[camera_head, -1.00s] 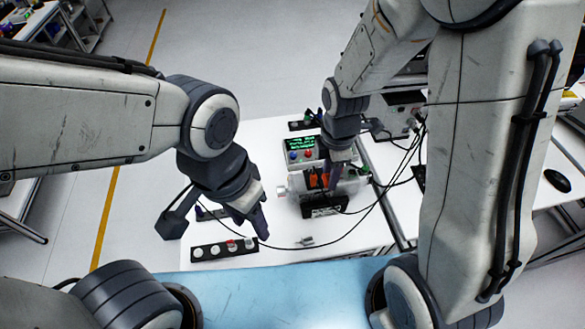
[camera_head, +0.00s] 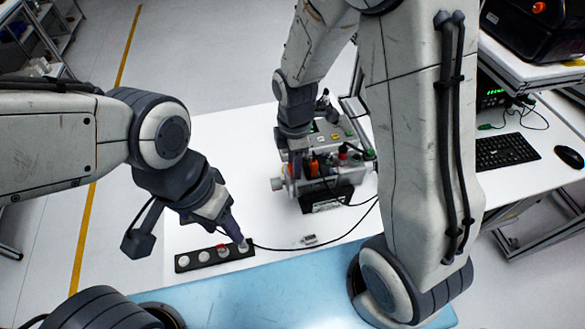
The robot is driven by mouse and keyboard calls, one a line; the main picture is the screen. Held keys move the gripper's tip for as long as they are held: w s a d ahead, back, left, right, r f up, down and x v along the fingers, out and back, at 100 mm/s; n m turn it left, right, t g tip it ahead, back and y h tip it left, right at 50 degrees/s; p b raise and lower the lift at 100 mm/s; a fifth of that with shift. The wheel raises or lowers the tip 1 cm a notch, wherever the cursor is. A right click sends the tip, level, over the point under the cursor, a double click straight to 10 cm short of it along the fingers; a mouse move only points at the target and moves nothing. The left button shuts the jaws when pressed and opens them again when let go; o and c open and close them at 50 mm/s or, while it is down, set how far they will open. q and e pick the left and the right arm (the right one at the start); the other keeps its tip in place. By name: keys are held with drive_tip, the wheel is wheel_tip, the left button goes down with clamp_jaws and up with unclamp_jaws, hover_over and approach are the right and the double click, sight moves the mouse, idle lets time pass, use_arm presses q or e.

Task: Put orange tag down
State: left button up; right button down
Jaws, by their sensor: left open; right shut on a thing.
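The orange tag (camera_head: 314,168) shows as a small bright orange patch on the near side of the grey servo unit (camera_head: 342,172), right beside my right fingers. My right gripper (camera_head: 299,168) points down over the unit's left part and is shut on the tag; its fingertips and the exact contact are partly hidden. The unit's silver shaft end (camera_head: 279,184) sticks out to the left. My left gripper (camera_head: 238,235) is open and empty, low over the right end of a black strip (camera_head: 184,263) holding several round white and red pieces.
A black block (camera_head: 326,202) stands before the unit. A dark cable curves across the white table (camera_head: 275,218) past a small silver connector (camera_head: 309,240). A keyboard (camera_head: 507,151) and mouse (camera_head: 569,157) lie on the right-hand table. White tabletop is clear left of the unit.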

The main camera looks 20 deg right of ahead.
drive_tip(key=shift+d+f, duration=0.1)
drive_tip(key=shift+f, duration=0.15)
drive_tip(key=shift+c, duration=2.3)
unclamp_jaws()
drive_tip(key=shift+r, duration=0.15)
drive_tip(key=shift+r+p, duration=0.3)
drive_tip(key=shift+r, duration=0.05)
wheel_tip(320, 180, up, 11)
drive_tip(key=s+a+m, duration=0.3)
drive_tip(key=s+m, duration=0.2)
drive_tip(key=s, duration=0.4)
drive_tip(key=s+a+m+y, duration=0.1)
drive_tip(key=s+a+m, duration=0.3)
drive_tip(key=s, duration=0.5)
drive_tip(key=shift+a+m+b, duration=0.2)
drive_tip(key=shift+m+b, duration=0.25)
drive_tip(key=shift+m, duration=0.45)
